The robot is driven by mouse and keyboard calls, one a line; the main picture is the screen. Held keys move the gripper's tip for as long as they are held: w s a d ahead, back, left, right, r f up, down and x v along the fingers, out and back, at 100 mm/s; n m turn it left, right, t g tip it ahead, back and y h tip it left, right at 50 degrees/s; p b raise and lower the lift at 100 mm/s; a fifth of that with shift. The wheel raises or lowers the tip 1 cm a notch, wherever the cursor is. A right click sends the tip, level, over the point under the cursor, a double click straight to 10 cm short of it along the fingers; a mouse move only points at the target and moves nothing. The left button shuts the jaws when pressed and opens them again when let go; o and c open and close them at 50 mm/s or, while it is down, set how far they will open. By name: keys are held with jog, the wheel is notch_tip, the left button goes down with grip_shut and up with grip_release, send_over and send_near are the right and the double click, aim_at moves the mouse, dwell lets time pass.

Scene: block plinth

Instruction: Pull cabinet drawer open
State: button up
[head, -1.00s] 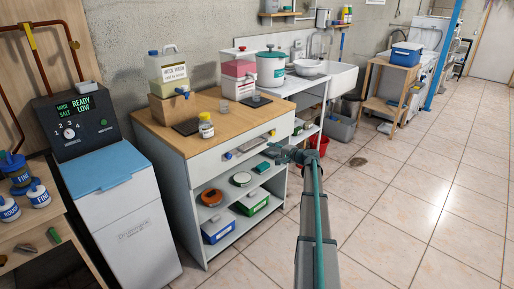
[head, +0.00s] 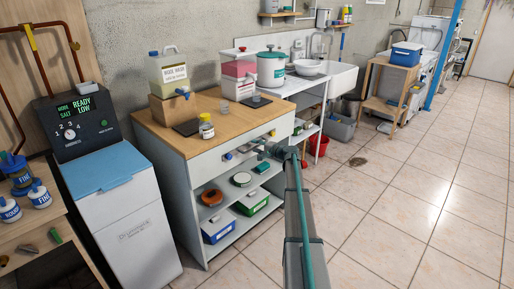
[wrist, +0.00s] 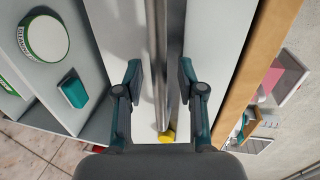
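The white cabinet (head: 195,171) stands left of centre in the head view, with a wooden top. Its drawer (head: 206,163) is the white front just under the top and looks shut. A metal bar handle (wrist: 161,60) runs along the drawer front, up and down in the wrist view. My gripper (wrist: 160,80) is open, with one dark finger on each side of the bar and a gap to both. In the head view my gripper (head: 259,150) is at the drawer front, partly covering the handle.
Open shelves below the drawer hold tins and boxes, such as a green-labelled box (head: 252,203). A bottle (head: 206,127) and containers stand on the wooden top (head: 225,120). A blue-lidded unit (head: 122,200) stands left of the cabinet.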

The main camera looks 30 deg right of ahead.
grip_shut()
jog(key=shift+s, duration=0.15)
